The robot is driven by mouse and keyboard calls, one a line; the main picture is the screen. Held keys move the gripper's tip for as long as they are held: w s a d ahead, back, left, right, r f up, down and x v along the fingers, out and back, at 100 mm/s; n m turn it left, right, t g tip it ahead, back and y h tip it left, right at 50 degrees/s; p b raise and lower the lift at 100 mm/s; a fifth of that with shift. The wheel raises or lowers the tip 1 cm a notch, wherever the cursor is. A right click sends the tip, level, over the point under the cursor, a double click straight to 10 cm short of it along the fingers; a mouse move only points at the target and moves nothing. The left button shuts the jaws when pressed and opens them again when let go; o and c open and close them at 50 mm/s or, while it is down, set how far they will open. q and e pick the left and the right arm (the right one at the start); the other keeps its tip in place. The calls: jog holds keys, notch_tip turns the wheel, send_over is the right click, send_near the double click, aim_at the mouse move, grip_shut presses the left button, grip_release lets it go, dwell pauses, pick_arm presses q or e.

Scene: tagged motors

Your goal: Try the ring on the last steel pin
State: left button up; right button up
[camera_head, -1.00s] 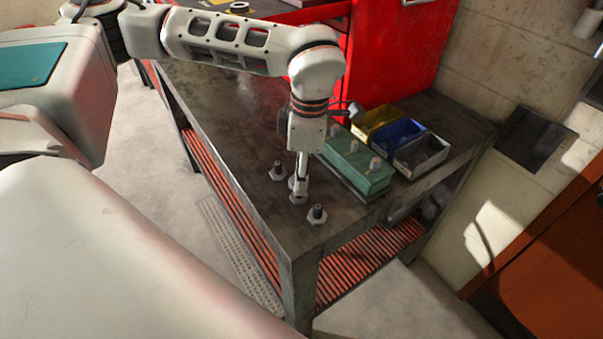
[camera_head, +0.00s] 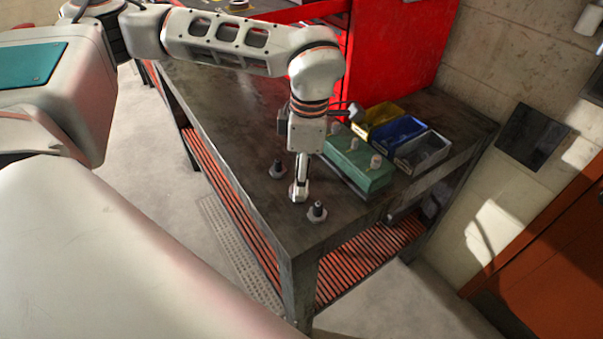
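Two short dark pins on pale hexagonal bases stand near the bench corner, a rear one (camera_head: 278,170) and a front one (camera_head: 317,212). My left gripper (camera_head: 299,187) points down between them, over another pale base (camera_head: 299,196) whose upper part is hidden by the fingers. The fingers look narrow and edge-on, so their opening and any grip are unclear. A green block (camera_head: 362,178) to the right carries several short upright pegs, one at its front (camera_head: 376,163). I cannot make out a ring at the gripper. My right gripper is out of view.
Yellow (camera_head: 383,114), blue (camera_head: 398,130) and grey (camera_head: 422,150) bins stand behind the green block, near a red panel (camera_head: 400,50). A dark round object (camera_head: 239,5) lies at the far back. The dark bench (camera_head: 225,120) is clear to the left.

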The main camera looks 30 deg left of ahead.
pick_arm(q)
jog(key=shift+r, duration=0.1)
notch_tip(320, 180, up, 12)
jog(key=shift+w+d, duration=0.2)
jog(key=shift+d, duration=0.15)
dwell(0.4)
dwell(1.2)
